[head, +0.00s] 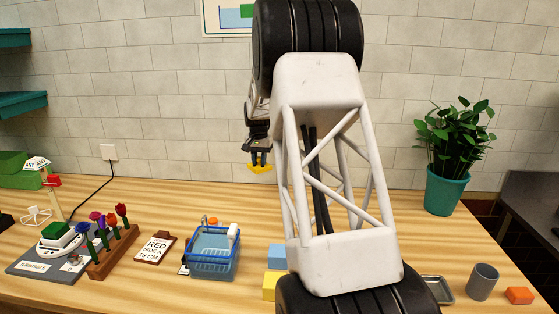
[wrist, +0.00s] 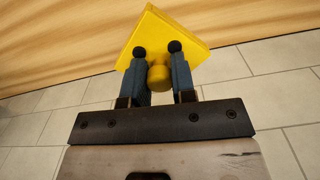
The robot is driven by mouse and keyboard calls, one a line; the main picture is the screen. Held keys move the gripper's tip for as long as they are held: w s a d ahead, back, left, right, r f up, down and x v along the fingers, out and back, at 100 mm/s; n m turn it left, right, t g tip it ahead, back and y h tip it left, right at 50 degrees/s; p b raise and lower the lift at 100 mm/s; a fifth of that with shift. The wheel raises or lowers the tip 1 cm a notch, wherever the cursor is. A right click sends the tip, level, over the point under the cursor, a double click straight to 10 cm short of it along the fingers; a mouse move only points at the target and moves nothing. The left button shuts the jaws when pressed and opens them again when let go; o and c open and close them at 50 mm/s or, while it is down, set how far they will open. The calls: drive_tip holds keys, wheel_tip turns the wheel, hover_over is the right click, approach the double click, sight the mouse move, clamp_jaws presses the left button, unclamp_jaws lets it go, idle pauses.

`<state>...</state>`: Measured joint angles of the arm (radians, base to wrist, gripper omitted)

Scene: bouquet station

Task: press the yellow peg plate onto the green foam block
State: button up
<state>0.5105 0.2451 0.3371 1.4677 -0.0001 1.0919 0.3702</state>
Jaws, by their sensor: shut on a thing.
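My gripper (head: 259,153) is raised in the air above the back of the table, near the tiled wall. It is shut on the yellow peg plate (head: 260,168). In the wrist view, the two blue-grey fingers (wrist: 158,62) close around the round knob of the plate (wrist: 165,35), which appears as a flat yellow square. No pegs can be made out on it. A green foam block (head: 58,235) sits in a white dish on the grey turntable base (head: 45,267) at the left. The gripper is far to the right of this block and higher.
A wooden rack (head: 113,256) of colored flowers stands right of the turntable. A clipboard (head: 156,248) and a blue basket (head: 212,264) follow. A small tree-like stand with a red piece (head: 52,181) rises behind the dish. My arm hides part of the table center.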

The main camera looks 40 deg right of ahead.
drive_tip(key=w+a+m, duration=0.1)
drive_tip(key=w+a, duration=0.4)
drive_tip(key=a, duration=0.3)
drive_tip(key=w+a+m, duration=0.1)
drive_tip(key=w+a, duration=0.4)
drive_tip(key=a, duration=0.3)
drive_tip(key=m, duration=0.6)
hover_over(54, 227)
drive_tip(key=shift+f, duration=0.6)
drive_tip(key=shift+f, duration=0.15)
drive_tip(key=shift+f, duration=1.75)
drive_tip(key=shift+f, duration=0.85)
